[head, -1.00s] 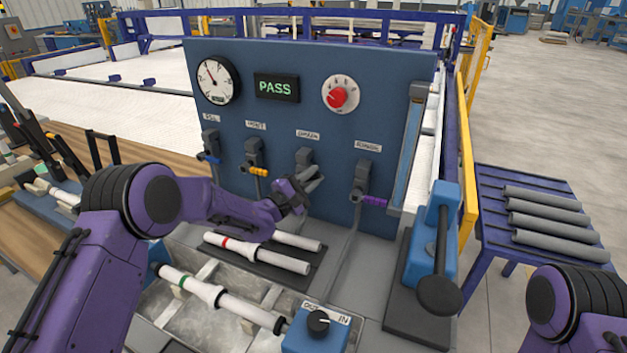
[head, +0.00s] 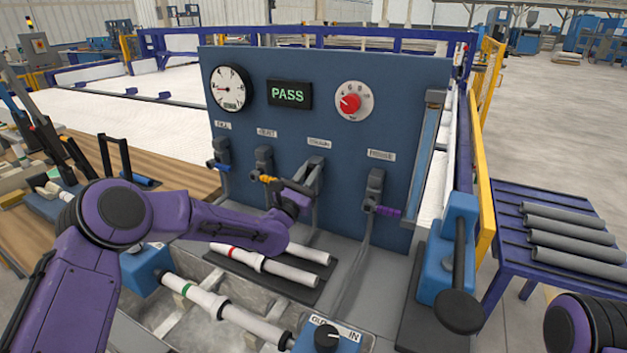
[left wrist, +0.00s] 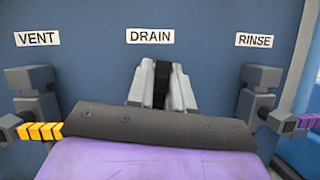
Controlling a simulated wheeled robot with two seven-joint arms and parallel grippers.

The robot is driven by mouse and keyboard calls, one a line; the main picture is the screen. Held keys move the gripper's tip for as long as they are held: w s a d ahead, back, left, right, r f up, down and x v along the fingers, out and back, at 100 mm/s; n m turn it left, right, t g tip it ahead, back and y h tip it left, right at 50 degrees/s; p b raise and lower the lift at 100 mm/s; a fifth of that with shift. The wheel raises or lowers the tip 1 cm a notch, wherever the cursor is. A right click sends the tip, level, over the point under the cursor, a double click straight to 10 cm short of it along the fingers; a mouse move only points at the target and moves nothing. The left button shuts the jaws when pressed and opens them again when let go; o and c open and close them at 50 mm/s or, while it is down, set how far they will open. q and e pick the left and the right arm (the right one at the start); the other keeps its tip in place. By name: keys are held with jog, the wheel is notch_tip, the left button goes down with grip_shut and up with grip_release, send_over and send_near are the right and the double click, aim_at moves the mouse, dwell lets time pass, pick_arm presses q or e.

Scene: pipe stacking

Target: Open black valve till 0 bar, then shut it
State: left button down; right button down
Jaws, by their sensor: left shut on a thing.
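The black valve is the one under the DRAIN label on the blue panel. In the left wrist view its black handle (left wrist: 161,84) sits between the two grey fingers of my left gripper (left wrist: 162,88). In the head view my left gripper (head: 314,175) is at this valve, shut on the handle and mostly hiding it. The pressure gauge (head: 231,88) at the panel's upper left has its needle pointing left; its figures are too small to read. My right gripper is out of view.
The yellow VENT valve (head: 265,168) is close on the left and the purple-handled RINSE valve (head: 376,190) on the right. A blue-handled valve (head: 221,155) is farther left. White pipes (head: 275,268) lie below my left arm. A PASS display (head: 290,95) is lit.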

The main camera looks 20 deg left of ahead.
pick_arm(q)
jog(key=shift+w+a+n+y+b, duration=0.1)
jog(key=shift+a+n+y+b, duration=0.25)
jog(key=shift+n, duration=0.35)
jog(key=shift+a+n+y+b, duration=0.1)
jog(key=shift+n+y, duration=0.35)
jog(key=shift+n, duration=0.25)
jog(key=c, duration=1.1)
grip_release()
jog(key=b+v, duration=0.3)
jog(key=v, duration=0.7)
jog(key=shift+f, duration=0.4)
jog(key=shift+r, duration=0.1)
